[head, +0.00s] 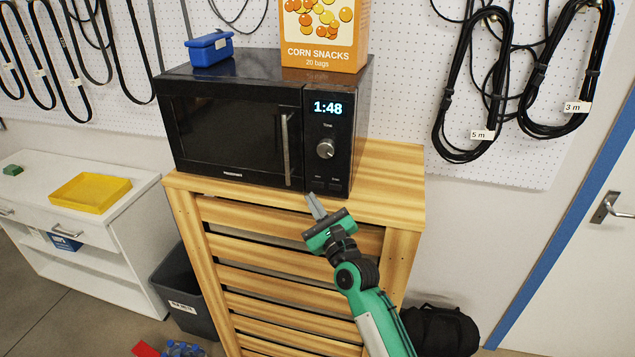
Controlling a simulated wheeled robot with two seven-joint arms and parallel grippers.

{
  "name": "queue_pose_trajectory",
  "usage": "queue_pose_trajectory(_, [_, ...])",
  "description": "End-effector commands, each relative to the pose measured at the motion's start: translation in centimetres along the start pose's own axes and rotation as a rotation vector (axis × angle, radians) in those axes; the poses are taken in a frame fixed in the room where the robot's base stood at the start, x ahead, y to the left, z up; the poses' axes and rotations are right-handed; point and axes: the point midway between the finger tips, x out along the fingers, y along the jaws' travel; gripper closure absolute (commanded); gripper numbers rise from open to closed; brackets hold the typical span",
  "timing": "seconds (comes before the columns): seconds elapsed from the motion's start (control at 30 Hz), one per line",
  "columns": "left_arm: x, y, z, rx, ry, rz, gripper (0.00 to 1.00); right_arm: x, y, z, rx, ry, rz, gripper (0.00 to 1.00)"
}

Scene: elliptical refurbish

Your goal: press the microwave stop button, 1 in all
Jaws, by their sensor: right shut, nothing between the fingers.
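A black microwave (232,130) stands on a slatted wooden cabinet, with its door shut and its display (328,108) reading 1:48. A round silver knob (325,149) sits below the display. Small buttons (335,184) with tiny labels lie low on the control panel; the labels are too small to read, so I cannot tell which is stop. My right gripper (314,204) is shut and empty, pointing up just below the panel's lower edge, in front of the cabinet top. I cannot tell whether it touches anything. My left gripper is not in view.
The wooden cabinet (400,205) has bare top to the right of the microwave. A blue box (209,50) and a corn snacks box (322,56) stand on the microwave. A grey bin (181,290) and black bag (440,330) flank the cabinet on the floor.

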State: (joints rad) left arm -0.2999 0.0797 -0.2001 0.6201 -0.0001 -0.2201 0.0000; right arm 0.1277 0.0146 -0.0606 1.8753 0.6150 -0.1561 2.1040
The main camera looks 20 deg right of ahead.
Motion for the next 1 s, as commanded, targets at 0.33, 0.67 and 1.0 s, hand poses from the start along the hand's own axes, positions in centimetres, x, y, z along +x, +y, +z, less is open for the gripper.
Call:
queue_pose_trajectory(0.33, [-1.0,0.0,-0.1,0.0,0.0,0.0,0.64,-1.7,1.3,1.3,-0.001,0.0,0.0,1.0])
queue_pose_trajectory(0.67, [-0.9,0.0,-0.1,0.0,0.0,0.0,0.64,-1.8,1.3,1.3,-0.001,0.0,0.0,1.0])
queue_pose_trajectory(1.0, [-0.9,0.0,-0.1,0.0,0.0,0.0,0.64,-1.8,1.3,1.3,-0.001,0.0,0.0,1.0])
